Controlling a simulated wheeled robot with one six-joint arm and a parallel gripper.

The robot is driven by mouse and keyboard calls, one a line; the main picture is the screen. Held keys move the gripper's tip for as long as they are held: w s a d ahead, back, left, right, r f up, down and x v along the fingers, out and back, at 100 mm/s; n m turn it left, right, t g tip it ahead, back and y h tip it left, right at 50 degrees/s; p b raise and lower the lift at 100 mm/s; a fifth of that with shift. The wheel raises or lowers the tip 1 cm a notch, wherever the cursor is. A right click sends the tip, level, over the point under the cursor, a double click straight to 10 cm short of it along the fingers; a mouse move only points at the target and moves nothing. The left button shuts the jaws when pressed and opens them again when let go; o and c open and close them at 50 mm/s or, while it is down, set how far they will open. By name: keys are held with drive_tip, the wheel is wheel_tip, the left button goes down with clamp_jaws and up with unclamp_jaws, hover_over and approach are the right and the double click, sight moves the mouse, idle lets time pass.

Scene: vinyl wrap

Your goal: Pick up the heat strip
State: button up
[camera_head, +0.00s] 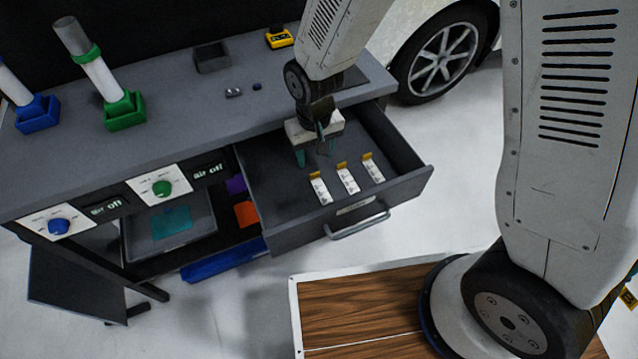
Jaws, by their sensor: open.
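Three white strips with yellow ends lie side by side in the open grey drawer (285,205): a left one (320,190), a middle one (348,178) and a right one (373,169). They look alike, and their print is too small to read, so I cannot tell which is the heat strip. My gripper (315,155) has teal fingertips. It is open and empty over the drawer, behind the left and middle strips and apart from them. My wrist hides part of the drawer's back.
The drawer's front has a handle (358,222). On the grey workbench (190,130) stand a tube in a green holder (124,112), one in a blue holder (38,114), a dark box (211,58) and a yellow item (279,38). A white car (415,30) stands behind.

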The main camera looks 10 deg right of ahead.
sight(315, 174)
wheel_tip(315, 174, down, 8)
drive_tip(key=shift+w+r, duration=0.1)
drive_tip(key=shift+r, duration=0.1)
drive_tip(key=c, duration=1.1)
